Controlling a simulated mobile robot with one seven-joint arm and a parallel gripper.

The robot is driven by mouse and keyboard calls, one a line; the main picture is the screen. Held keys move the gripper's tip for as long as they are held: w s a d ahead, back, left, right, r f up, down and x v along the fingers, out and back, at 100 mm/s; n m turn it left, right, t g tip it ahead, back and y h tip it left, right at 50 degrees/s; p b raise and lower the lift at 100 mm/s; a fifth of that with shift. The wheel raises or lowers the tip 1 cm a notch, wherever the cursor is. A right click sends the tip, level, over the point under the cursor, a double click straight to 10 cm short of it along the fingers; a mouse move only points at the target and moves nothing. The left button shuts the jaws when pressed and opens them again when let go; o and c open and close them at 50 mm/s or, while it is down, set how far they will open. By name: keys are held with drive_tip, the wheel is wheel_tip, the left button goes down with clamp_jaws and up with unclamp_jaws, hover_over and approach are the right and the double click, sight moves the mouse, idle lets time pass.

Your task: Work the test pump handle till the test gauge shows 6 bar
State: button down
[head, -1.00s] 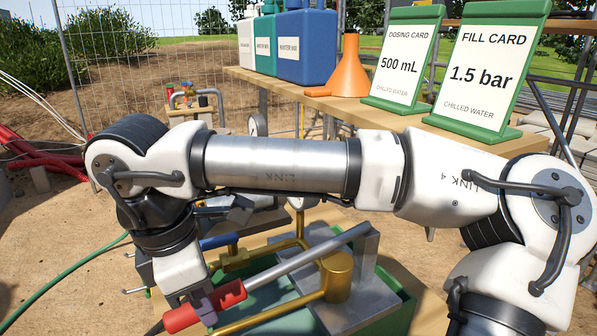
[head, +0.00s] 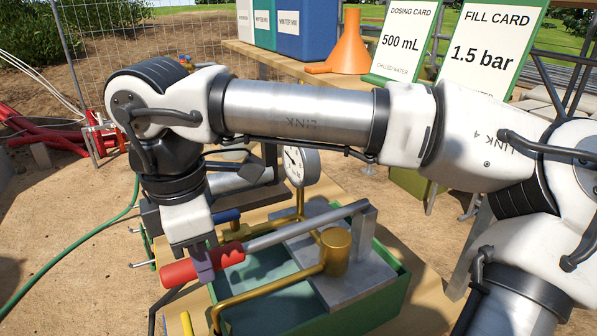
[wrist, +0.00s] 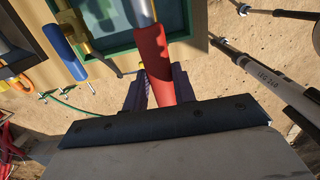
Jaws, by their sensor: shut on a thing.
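The pump handle is a grey bar (head: 305,226) with a red grip (head: 178,274); the grip also shows in the wrist view (wrist: 152,52). My gripper (head: 204,263) is shut around the red grip, which runs between its fingers in the wrist view (wrist: 160,82). The bar slopes up from the grip to a grey bracket on the pump. The brass cylinder (head: 336,250) stands on a metal plate over the green tank (head: 388,303). The round white test gauge (head: 296,167) stands behind the pump, partly covered by my arm; its needle reading is too small to tell.
A blue valve lever (wrist: 58,42) is beside the tank on the wooden bench. A fill card (head: 490,50) reads 1.5 bar and a dosing card (head: 402,42) reads 500 mL, beside an orange funnel (head: 345,45). A green hose (head: 75,262) lies on the ground at left.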

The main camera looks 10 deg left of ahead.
drive_tip(key=f+b, duration=0.1)
drive_tip(key=f, duration=0.1)
drive_tip(key=f+t+h+b, duration=0.1)
drive_tip(key=f, duration=0.1)
drive_tip(key=f+h+b, duration=0.1)
drive_tip(key=f, duration=0.2)
drive_tip(key=shift+w+d+f+t, duration=0.1)
drive_tip(key=shift+w+d+t, duration=0.1)
drive_tip(key=shift+d+t, duration=0.1)
drive_tip(key=shift+r+h, duration=0.25)
drive_tip(key=shift+h, duration=0.05)
drive_tip(key=c, duration=0.6)
unclamp_jaws()
drive_tip(key=p+v, duration=0.4)
drive_tip(key=v, duration=0.2)
drive_tip(key=shift+r, duration=0.25)
drive_tip(key=shift+a+r, duration=0.1)
drive_tip(key=shift+r, duration=0.15)
